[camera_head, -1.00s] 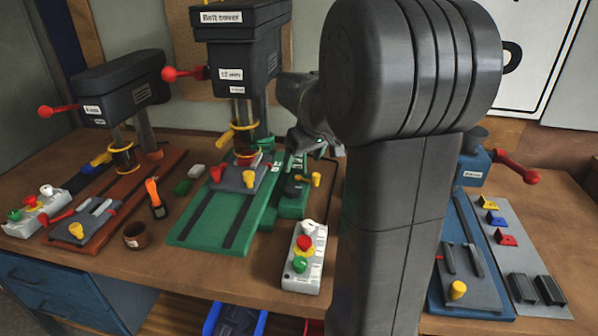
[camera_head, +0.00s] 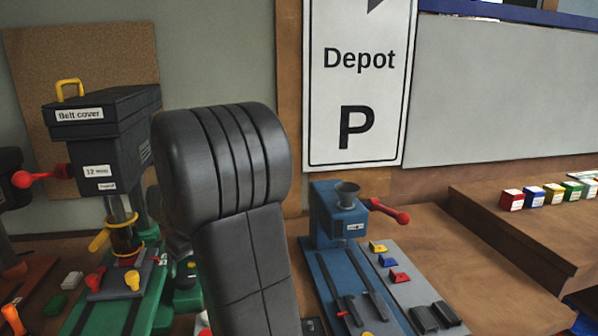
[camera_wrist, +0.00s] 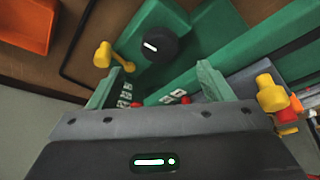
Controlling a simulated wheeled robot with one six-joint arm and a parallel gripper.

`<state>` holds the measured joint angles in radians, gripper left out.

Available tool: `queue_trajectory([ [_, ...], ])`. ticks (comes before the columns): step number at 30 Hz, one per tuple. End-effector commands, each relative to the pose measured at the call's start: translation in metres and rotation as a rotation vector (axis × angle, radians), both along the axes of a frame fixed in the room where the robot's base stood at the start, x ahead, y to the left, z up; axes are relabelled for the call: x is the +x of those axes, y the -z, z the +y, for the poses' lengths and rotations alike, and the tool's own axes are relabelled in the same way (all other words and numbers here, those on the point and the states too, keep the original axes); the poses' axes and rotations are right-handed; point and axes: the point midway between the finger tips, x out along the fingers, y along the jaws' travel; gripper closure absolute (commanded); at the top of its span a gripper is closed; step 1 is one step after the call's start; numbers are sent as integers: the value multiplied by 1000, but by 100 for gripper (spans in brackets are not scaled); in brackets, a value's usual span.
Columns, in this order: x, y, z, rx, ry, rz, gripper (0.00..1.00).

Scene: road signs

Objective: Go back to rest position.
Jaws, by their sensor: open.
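My gripper (camera_wrist: 158,82) shows in the wrist view with its two pale green fingers spread apart and nothing between them. It hangs over the green base (camera_wrist: 205,45) of a machine, near a black round knob (camera_wrist: 155,45) and a yellow lever (camera_wrist: 112,57). In the head view my dark arm rises left of centre and hides the gripper. Whether a finger touches the machine, I cannot tell.
A blue machine (camera_head: 340,215) with a red handle (camera_head: 388,211) stands right of my arm. A grey plate (camera_head: 405,285) with coloured blocks lies beside it. Several coloured boxes (camera_head: 533,196) line a bench at right. A "Depot P" sign (camera_head: 357,90) hangs behind.

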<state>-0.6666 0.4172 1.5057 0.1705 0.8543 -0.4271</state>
Motion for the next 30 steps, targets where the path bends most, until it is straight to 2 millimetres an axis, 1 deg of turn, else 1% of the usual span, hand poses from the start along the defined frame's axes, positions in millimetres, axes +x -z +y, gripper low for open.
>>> queue_trajectory([
  [1,1,9,3,-3,0,3,27],
  [6,8,38,13,-3,0,3,27],
  [13,15,68,23,-2,-1,1,27],
  [15,15,65,23,0,-18,0,27],
  [19,15,65,23,-1,-44,-2,27],
  [30,15,66,23,-1,-50,-1,27],
])
